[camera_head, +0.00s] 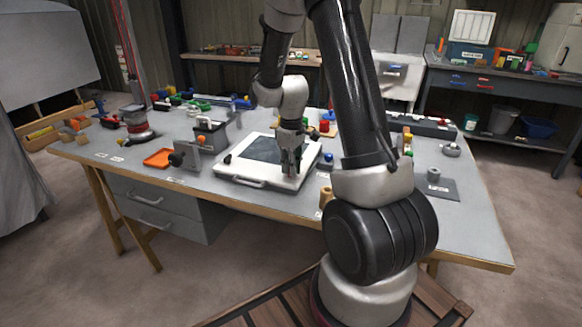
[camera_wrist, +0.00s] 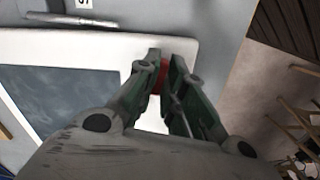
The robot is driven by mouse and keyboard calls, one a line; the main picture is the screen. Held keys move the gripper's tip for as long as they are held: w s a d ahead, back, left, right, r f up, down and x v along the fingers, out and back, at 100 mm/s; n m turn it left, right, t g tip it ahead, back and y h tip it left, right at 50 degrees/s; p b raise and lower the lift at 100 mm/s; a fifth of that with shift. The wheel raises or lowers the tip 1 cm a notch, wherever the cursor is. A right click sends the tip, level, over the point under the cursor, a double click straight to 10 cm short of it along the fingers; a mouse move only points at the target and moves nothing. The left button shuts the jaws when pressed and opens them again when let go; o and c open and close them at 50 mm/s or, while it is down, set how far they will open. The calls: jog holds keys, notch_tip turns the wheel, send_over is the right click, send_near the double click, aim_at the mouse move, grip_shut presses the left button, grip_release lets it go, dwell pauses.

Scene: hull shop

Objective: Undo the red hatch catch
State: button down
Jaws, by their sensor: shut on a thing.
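The white hatch (camera_head: 237,178) with a dark window (camera_head: 262,150) lies on the grey table. Its white frame (camera_wrist: 80,47) and dark window (camera_wrist: 45,100) also show in the wrist view. My gripper (camera_head: 290,172) points down at the right part of the hatch. In the wrist view my gripper (camera_wrist: 163,75) has its green-grey fingers closed around the red catch (camera_wrist: 161,76). The catch is mostly hidden between the fingers, so how it is turned cannot be told. In the head view the fingers and arm hide the catch.
The table (camera_head: 240,195) holds an orange tray (camera_head: 158,158), a grey bracket with a dark knob (camera_head: 188,158) and a wooden cylinder (camera_head: 326,196) near the hatch.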

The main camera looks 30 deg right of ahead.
jog(key=shift+n, duration=1.1)
jog(key=c, duration=1.5)
grip_release()
notch_tip(320, 180, up, 12)
jog(key=shift+r, duration=0.1)
